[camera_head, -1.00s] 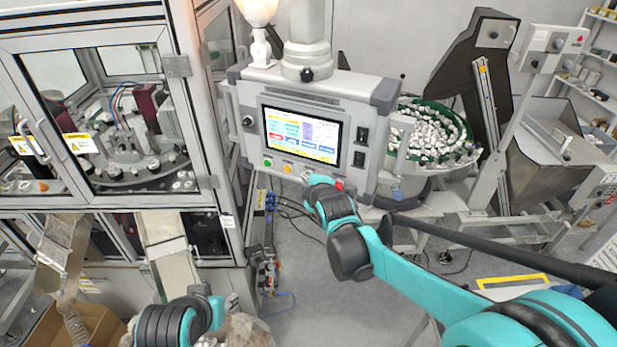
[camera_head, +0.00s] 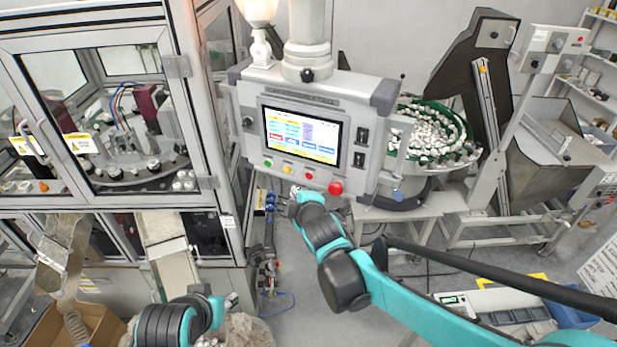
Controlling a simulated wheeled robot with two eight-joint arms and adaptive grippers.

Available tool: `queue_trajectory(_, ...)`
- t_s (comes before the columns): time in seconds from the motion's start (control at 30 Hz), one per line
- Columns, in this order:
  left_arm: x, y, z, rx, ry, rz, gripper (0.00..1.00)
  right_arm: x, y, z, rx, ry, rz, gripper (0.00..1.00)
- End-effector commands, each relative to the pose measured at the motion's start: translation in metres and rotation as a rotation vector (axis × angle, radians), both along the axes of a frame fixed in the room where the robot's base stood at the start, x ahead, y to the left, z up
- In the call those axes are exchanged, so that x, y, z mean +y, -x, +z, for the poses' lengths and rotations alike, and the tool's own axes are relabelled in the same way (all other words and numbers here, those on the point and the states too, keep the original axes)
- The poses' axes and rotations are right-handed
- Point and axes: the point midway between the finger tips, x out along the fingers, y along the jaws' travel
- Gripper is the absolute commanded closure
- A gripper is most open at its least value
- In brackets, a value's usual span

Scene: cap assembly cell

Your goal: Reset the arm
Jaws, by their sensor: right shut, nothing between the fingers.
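My right arm comes in from the lower right, and its gripper (camera_head: 296,192) is shut and empty just below the lower edge of the control panel (camera_head: 232,78). The panel has a lit touch screen (camera_head: 300,135), a row of small buttons and a red emergency knob (camera_head: 335,188). The knob is in clear view, to the right of the gripper. I cannot tell whether the gripper touches the panel. My left arm shows at the bottom left; its gripper (camera_head: 231,300) is small there, and its finger opening cannot be made out.
A glass-fronted machine (camera_head: 110,200) fills the left side, with a chute (camera_head: 168,250) and a cardboard box (camera_head: 98,322) below. A bowl feeder (camera_head: 432,135) of white caps and a metal hopper (camera_head: 560,150) stand at right. Grey floor is free in the middle.

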Motion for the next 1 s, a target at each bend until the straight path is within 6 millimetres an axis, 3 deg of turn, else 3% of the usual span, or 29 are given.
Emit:
queue_trajectory(0.43,0.000,0.000,-0.001,0.000,0.000,0.000,0.60,-0.001,0.000,-0.001,0.001,-0.001,-0.002,1.00)
queue_trajectory(0.57,0.000,0.000,-0.019,0.000,0.000,0.000,0.60,-0.012,0.007,-0.018,0.026,-0.033,-0.034,1.00)
queue_trajectory(0.77,0.000,0.000,-0.090,0.000,0.000,0.000,0.60,-0.062,0.044,-0.090,0.147,-0.195,-0.197,1.00)
queue_trajectory(1.0,0.000,0.000,-0.179,0.000,0.000,0.000,0.60,-0.121,0.110,-0.190,0.309,-0.443,-0.455,1.00)
